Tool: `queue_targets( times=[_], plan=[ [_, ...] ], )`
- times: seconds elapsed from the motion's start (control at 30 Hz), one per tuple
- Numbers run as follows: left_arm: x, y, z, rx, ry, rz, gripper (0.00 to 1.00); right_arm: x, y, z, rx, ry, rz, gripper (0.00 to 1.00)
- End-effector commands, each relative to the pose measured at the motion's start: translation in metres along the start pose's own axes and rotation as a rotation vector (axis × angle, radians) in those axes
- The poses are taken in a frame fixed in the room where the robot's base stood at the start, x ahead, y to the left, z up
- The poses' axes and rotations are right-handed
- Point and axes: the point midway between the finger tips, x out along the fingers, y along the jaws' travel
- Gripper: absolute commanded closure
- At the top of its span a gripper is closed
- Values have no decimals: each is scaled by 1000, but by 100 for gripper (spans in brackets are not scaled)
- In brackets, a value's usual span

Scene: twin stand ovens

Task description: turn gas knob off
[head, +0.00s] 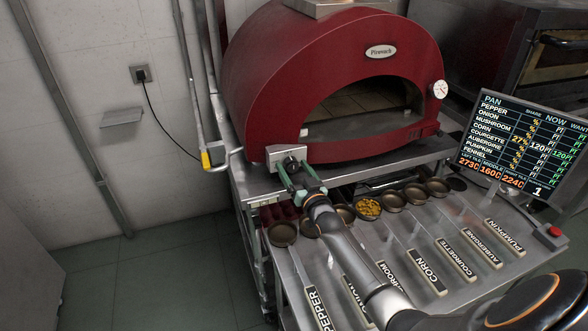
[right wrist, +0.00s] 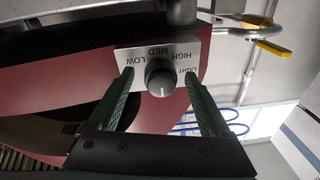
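The gas knob (right wrist: 160,80) is a dark round knob on a silver plate (right wrist: 185,50) at the front of the red oven. The plate, upside down in the right wrist view, reads LOW, MED, HIGH and LIGHT; the knob's pale mark points down in that picture. In the head view the knob (head: 290,162) sits at the oven's lower left corner. My right gripper (head: 292,176) is at the knob, its green fingers apart, one on each side of it. I see gaps beside the knob; contact is not visible. My left gripper is out of view.
The red oven (head: 262,75) stands above a steel counter with several small pans and labelled strips. A pipe with a yellow-handled valve (head: 206,159) is left of the oven. A screen (head: 520,145) and a red button (head: 555,231) are at the right. Floor at left is clear.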

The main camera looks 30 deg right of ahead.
Motion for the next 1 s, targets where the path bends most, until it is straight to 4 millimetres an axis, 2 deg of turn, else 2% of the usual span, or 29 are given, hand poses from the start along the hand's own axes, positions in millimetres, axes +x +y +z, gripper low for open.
queue_targets(
  times=[0.23, 0.37, 0.47, 0.8, 1.0],
  plan=[
    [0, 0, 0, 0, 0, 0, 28, -1, 0, 0, -2, 0, 0, 18],
    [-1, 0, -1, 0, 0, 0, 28, -8, 0, 0, -1, -1, 0, 18],
    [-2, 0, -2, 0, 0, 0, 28, -21, 0, 1, -1, -2, -1, 18],
    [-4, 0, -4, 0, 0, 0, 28, -86, 0, 1, -2, -3, 0, 18],
    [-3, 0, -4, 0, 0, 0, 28, -114, 0, 1, -1, -1, 0, 18]
  ],
)
